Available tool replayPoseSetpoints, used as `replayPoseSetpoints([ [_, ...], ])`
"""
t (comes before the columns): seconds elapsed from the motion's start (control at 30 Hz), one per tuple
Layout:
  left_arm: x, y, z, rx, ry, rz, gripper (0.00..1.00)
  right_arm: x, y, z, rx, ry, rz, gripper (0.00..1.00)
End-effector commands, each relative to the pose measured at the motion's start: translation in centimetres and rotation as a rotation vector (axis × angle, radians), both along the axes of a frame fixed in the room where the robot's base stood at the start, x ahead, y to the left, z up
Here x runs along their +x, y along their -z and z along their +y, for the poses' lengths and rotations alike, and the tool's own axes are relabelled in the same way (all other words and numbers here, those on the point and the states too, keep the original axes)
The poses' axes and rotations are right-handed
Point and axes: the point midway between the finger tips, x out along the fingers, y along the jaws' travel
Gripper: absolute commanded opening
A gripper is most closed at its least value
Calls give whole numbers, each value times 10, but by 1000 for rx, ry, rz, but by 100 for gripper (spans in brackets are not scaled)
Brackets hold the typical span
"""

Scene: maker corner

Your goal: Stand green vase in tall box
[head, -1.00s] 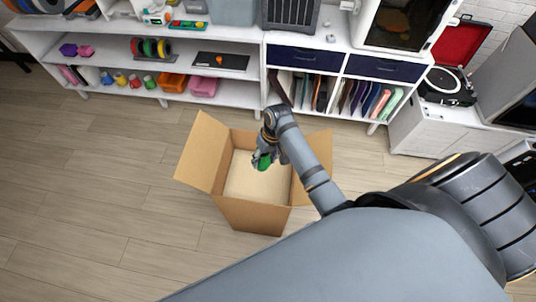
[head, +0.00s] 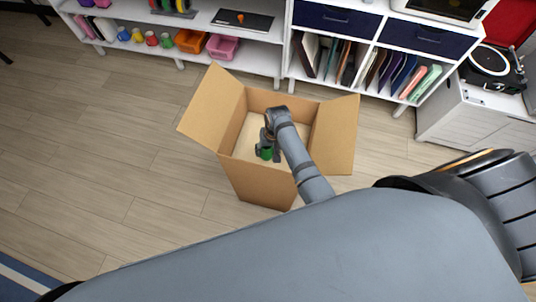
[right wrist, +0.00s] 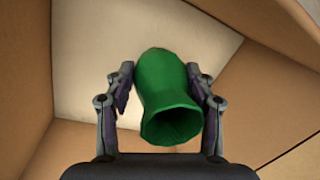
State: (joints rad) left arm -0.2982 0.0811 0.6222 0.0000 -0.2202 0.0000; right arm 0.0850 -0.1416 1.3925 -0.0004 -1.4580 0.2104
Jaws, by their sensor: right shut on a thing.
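The green vase (right wrist: 165,85) is between the fingers of my right gripper (right wrist: 163,88), which is shut on it. In the right wrist view its open mouth faces the camera. In the head view the vase (head: 266,153) is a small green patch, partly hidden by my right gripper (head: 265,148). The tall cardboard box (head: 262,178) stands on the floor with its flaps open. The gripper and vase are over or inside the box opening; the pale box bottom (right wrist: 80,40) shows beyond the vase. I cannot tell whether the vase touches the bottom. My left gripper is not in view.
The box's left flap (head: 212,105) and right flap (head: 335,132) spread outward beside my right arm. A white shelf unit (head: 255,60) with bins and folders stands behind. A record player (head: 490,65) sits on a white cabinet at right. The wooden floor left is clear.

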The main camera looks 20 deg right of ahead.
Motion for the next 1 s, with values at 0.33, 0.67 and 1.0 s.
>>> replayPoseSetpoints([
  [0.33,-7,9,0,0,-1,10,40,0,41,-1,0,0,0,6],
  [0.67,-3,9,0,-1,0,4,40,0,44,0,0,0,-1,6],
  [1.0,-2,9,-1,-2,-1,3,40,0,43,0,0,0,0,77],
])
